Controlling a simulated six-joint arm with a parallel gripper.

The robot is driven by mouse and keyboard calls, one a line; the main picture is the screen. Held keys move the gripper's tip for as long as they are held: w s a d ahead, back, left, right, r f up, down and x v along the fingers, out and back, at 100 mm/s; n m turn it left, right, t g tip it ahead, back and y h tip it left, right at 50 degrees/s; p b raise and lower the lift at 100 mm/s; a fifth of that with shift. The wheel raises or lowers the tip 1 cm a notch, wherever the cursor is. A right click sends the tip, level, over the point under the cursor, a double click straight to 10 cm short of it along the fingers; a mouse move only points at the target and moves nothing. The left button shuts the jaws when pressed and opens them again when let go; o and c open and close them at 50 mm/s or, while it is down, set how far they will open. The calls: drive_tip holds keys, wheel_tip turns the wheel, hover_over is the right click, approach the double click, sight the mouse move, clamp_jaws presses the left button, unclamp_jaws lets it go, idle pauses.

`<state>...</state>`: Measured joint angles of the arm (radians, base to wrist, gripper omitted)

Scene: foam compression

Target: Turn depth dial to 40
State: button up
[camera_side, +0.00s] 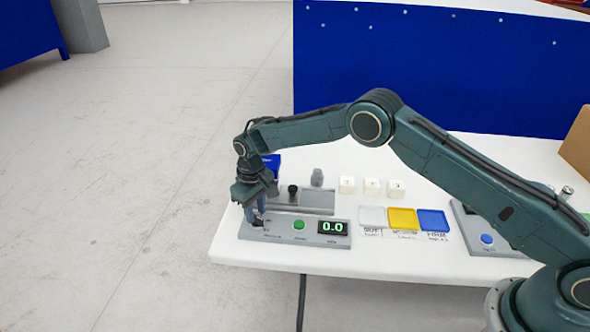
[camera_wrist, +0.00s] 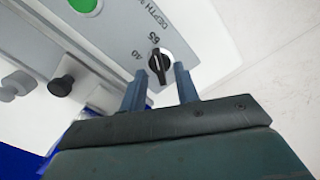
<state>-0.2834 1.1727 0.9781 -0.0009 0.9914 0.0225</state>
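The black depth dial (camera_wrist: 159,66) sits on a grey panel in the wrist view, next to the printed label "DEPTH %" and the numbers 40 and 65. Its narrow grip runs roughly toward the 65, but I cannot read the pointer surely. My gripper (camera_wrist: 158,77) is open, with one fingertip on each side of the dial and gaps showing between. In the side view my gripper (camera_side: 257,218) points down at the left end of the control panel (camera_side: 280,237), hiding the dial there.
The panel carries a green button (camera_side: 299,225) and a display (camera_side: 333,227) reading 0.0. Behind it stand a grey tray (camera_side: 318,199), a black knob (camera_side: 293,190) and a grey weight-like piece (camera_side: 317,177). White cubes and white, yellow and blue pads (camera_side: 433,220) lie to the right.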

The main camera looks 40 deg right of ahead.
drive_tip(key=shift+f, duration=0.55)
drive_tip(key=shift+c, duration=0.4)
clamp_jaws()
drive_tip(key=shift+n, duration=0.3)
drive_tip(key=n, duration=1.1)
